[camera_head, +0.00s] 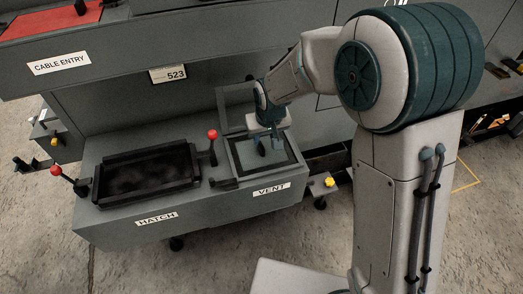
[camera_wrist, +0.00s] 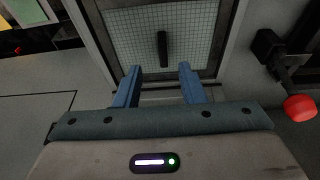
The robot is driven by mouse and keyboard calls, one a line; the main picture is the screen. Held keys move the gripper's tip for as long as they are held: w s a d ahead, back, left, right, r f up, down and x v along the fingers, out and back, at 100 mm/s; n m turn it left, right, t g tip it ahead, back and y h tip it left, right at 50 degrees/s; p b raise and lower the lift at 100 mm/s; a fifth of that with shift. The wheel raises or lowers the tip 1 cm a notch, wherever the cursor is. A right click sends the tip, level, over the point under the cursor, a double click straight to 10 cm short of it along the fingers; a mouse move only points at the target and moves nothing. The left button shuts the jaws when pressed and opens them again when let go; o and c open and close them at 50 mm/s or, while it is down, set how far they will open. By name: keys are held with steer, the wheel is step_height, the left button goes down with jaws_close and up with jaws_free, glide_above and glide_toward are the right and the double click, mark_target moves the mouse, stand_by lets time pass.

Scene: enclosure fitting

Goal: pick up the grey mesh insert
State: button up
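The grey mesh insert (camera_wrist: 130,32) fills the upper middle of the wrist view, a pale gridded panel with an upright black handle (camera_wrist: 163,48). It appears to lie inside the dark frame of the VENT opening; in the head view the light panel (camera_head: 246,156) shows there, partly covered by my gripper (camera_head: 268,140). My gripper also shows in the wrist view (camera_wrist: 160,72), its two blue fingers apart with nothing between the tips. In that view the handle lies just beyond the tips, roughly centred in the gap. I cannot tell the height between them.
A red-knobbed lever (camera_head: 212,134) stands left of the vent; its knob (camera_wrist: 300,107) is close on the right in the wrist view. The HATCH frame (camera_head: 145,172) with a dark opening is further left. A raised frame (camera_head: 236,98) stands behind the vent. A yellow knob (camera_head: 329,182) sits right.

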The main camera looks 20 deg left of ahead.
mark_target(261, 145)
steer(key=shift+a+p+x, duration=0.1)
steer(key=shift+p+x, duration=0.15)
steer(key=shift+x, duration=1.1)
steer(key=shift+a+p+x, duration=0.15)
steer(key=shift+p+x, duration=0.05)
steer(key=shift+x, duration=1.1)
jaws_close()
